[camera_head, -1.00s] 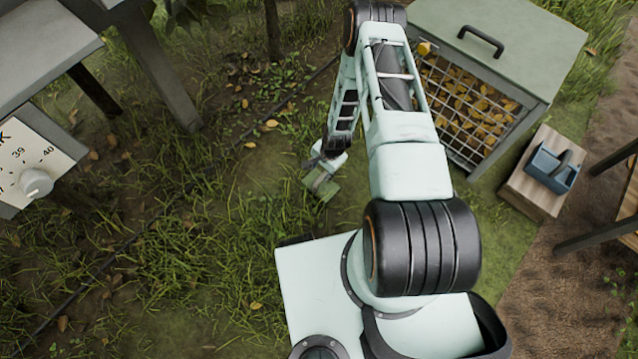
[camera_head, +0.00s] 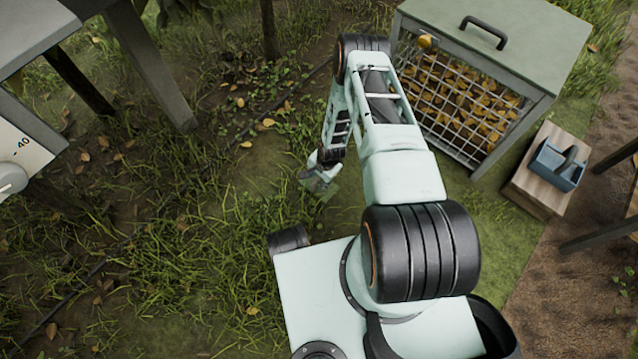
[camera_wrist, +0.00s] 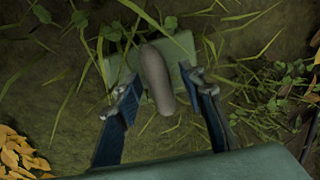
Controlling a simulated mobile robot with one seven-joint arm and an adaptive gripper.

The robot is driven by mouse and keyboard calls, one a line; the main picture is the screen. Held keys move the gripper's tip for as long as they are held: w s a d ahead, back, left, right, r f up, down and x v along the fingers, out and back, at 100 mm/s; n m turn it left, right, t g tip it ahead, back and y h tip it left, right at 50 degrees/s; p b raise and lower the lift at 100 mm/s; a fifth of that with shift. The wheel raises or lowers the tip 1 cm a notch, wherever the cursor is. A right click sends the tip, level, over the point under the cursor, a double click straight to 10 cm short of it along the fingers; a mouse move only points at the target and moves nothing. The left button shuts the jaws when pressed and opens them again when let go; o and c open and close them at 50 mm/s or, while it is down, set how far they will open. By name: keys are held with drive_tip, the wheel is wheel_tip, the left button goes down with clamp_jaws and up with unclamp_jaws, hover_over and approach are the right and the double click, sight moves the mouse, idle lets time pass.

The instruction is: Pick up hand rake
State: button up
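In the wrist view a rounded grey-brown handle (camera_wrist: 154,72) lies over a green block or pad (camera_wrist: 181,48) on the grass. It may be the hand rake's handle; no tines can be made out. My gripper (camera_wrist: 164,82) is open, with one blue-lined finger on each side of the handle and a gap to both. In the head view my gripper (camera_head: 318,178) is low over the grass, in front of the green block (camera_head: 327,190), and the handle cannot be made out.
A green bin (camera_head: 500,50) with a mesh front full of yellow leaves stands at the upper right. A blue caddy (camera_head: 557,164) sits on a wooden box (camera_head: 530,190) beside it. Grey machinery legs (camera_head: 150,65) stand at the upper left. Open grass lies at lower left.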

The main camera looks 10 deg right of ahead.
clamp_jaws()
drive_tip(key=shift+r, duration=0.1)
